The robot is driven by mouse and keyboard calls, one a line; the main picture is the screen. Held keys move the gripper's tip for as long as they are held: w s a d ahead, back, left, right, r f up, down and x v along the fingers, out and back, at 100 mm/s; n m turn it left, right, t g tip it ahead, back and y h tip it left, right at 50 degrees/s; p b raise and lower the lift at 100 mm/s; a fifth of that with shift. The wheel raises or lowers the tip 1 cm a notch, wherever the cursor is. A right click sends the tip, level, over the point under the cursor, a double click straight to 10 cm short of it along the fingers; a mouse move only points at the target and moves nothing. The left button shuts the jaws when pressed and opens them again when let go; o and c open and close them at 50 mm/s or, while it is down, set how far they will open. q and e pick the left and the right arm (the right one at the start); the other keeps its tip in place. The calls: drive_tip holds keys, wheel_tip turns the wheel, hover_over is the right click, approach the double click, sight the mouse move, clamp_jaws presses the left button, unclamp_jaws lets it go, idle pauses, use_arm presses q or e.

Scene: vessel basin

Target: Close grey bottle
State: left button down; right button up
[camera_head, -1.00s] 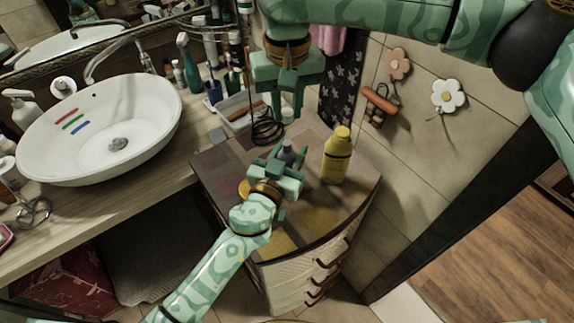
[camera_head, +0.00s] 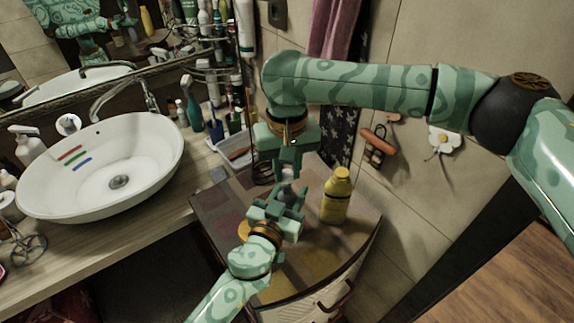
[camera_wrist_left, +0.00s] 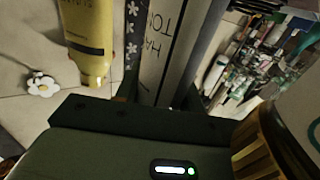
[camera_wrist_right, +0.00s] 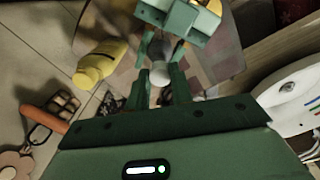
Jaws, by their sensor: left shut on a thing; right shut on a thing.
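The grey bottle shows in the left wrist view (camera_wrist_left: 158,50) with dark lettering on its pale label. In the head view only a small part of it (camera_head: 288,188) shows between my two grippers. My left gripper (camera_head: 281,207) is shut around the bottle from the lower left. My right gripper (camera_head: 288,172) comes from above and is right over the bottle's top. In the right wrist view it is shut on a small pale grey cap (camera_wrist_right: 160,75), in line with the bottle. I cannot tell whether the cap touches the bottle's neck.
A yellow bottle (camera_head: 337,197) stands on the cabinet top (camera_head: 225,208) just right of my grippers. A white basin (camera_head: 150,165) is on the left counter. A white tray (camera_head: 236,152) and a cup with brushes are behind. The cabinet's left part is clear.

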sight(287, 196)
drive_tip(key=shift+f, duration=0.7)
drive_tip(key=shift+f, duration=0.6)
